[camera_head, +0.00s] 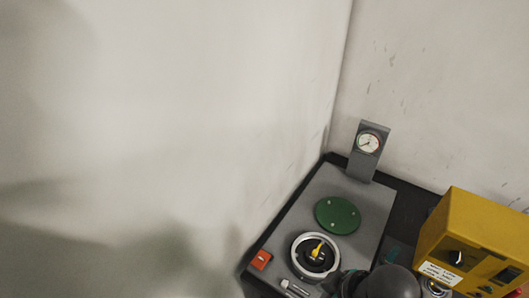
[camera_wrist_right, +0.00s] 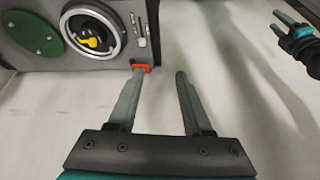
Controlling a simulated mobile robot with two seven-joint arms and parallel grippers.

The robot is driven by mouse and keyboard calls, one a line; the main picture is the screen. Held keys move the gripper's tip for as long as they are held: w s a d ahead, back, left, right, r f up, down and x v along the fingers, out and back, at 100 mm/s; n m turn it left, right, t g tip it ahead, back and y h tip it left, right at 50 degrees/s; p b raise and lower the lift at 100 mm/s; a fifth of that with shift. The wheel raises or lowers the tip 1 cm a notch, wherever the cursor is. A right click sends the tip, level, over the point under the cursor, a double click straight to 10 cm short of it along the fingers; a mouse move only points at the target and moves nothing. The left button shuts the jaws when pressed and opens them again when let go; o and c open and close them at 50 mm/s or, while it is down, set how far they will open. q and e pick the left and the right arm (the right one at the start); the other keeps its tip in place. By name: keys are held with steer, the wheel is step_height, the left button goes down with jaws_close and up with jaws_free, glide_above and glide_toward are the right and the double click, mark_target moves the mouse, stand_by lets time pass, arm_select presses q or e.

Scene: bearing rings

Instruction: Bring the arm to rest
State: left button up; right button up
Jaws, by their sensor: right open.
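My right gripper (camera_wrist_right: 158,71) shows in the right wrist view, its two grey fingers spread apart with nothing between them. Its left fingertip is close to a small orange block (camera_wrist_right: 142,67) at the edge of a grey plate; I cannot tell whether they touch. Another gripper, which looks like my left one (camera_wrist_right: 276,20), is at the upper right of that view, with its fingers apart and empty. In the head view, a dark rounded part of my arm covers the lower right of the plate; no gripper fingers show clearly there.
The grey plate (camera_head: 303,213) bears a silver ring (camera_head: 294,262) around a black centre with a yellow piece (camera_head: 317,248), a green disc (camera_head: 337,215), and a dial gauge (camera_head: 368,142). A yellow box (camera_head: 473,232) stands to the right. Pale walls rise behind.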

steer(key=s+d+r+m+h, duration=0.3)
steer(key=s+d+m+h, duration=0.15)
steer(key=s+m, duration=0.3)
step_height(320, 180, down, 34)
steer(key=s+g+b, duration=0.1)
steer(key=s+b, duration=0.1)
steer(key=b, duration=0.9)
arm_select(q)
step_height(320, 180, down, 20)
steer(key=b, duration=0.8)
steer(key=shift+w+d+r+b, duration=0.2)
steer(key=shift+w+d+b, duration=0.1)
steer(key=shift+w, duration=0.1)
arm_select(e)
steer(key=s+d+f, duration=0.1)
steer(key=s+f, duration=0.6)
steer(key=f, duration=0.4)
steer(key=s+d+f+g, duration=0.1)
steer(key=s+d+f, duration=0.1)
steer(key=s+f, duration=0.5)
step_height(320, 180, down, 4)
steer(key=shift+s+d+f+y, duration=0.1)
steer(key=shift+s+d+y, duration=0.1)
steer(key=shift+s+y, duration=0.2)
